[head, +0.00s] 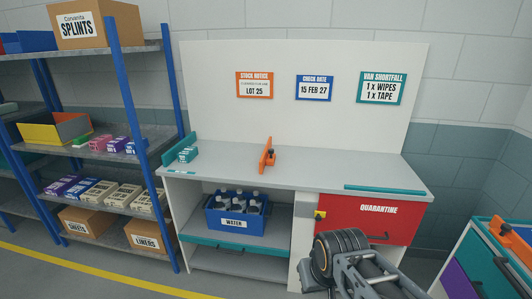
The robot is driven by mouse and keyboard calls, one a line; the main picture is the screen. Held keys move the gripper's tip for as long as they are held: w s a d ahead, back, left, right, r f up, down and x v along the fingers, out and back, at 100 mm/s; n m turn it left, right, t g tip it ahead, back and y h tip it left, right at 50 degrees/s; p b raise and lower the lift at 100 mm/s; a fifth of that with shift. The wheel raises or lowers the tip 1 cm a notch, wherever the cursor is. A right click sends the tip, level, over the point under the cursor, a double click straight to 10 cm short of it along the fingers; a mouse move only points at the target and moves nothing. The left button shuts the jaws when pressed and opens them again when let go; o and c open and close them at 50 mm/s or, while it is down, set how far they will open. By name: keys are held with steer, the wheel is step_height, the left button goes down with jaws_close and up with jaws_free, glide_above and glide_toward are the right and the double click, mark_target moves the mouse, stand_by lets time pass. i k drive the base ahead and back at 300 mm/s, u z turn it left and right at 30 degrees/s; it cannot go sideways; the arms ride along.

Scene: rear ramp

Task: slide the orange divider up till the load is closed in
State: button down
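The orange divider (267,155) stands upright across the grey worktop (220,155), near its middle, with a dark knob on its side. My gripper (360,268) is at the bottom right, in front of the bench and well away from the divider. Its fingertips cannot be made out, and nothing is seen held.
A teal strip (385,189) lies along the worktop's front right edge, above a red quarantine drawer (365,218). A blue water crate (237,222) with bottles stands on the shelf below. Blue-framed shelving (118,150) is close on the left. Another cabinet (480,258) stands at right.

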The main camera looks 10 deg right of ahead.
mark_target(268, 157)
steer(key=u, duration=0.05)
steer(key=i, duration=1.8)
steer(key=u, duration=0.15)
